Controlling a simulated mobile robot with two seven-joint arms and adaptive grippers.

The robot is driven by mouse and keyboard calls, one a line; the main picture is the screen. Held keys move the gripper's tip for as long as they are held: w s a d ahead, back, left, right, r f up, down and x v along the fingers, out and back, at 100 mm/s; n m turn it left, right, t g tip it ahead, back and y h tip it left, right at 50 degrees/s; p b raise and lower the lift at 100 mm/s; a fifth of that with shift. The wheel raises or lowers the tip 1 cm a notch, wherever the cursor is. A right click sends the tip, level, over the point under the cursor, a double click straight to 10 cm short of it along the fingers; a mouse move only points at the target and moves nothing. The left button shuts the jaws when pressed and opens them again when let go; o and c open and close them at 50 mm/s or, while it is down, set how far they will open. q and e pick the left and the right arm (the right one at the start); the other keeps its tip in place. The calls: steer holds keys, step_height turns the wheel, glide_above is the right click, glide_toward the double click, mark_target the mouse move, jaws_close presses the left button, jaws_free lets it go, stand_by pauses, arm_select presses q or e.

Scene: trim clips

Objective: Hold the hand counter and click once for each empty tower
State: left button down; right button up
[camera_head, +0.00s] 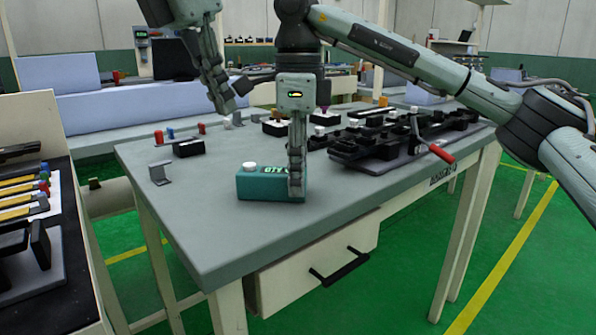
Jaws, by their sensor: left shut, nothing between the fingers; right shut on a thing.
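The hand counter (262,187) is a teal box marked QTY with a white button (249,166) on top, near the front of the grey table. My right gripper (296,185) is shut on its right end, fingers pointing down. I cannot tell whether the box rests on the table or is just above it. My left gripper (231,105) is shut and empty, raised above and behind the counter, apart from the button. Dark blocks with orange (276,114) and purple tops stand further back; I cannot tell which towers are empty.
A black fixture with a red handle (441,154) fills the table's right side. A small grey bracket (160,173) and a black block (188,147) lie at left. The front of the grey table (215,240) is clear.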

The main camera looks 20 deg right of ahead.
stand_by(0.6)
arm_select(q)
steer(key=s+a+f+n+t+h, duration=0.1)
steer(key=a+n+h, duration=0.3)
steer(key=n, duration=1.3)
steer(key=s+a+f+n+t+h, duration=0.1)
steer(key=a+n+h, duration=0.3)
steer(key=n, duration=1.4)
steer(key=t+h, duration=0.1)
steer(key=h, duration=0.1)
steer(key=shift+s+f+t+h, duration=0.2)
steer(key=shift+f+t+h, duration=0.1)
steer(key=shift+f, duration=0.05)
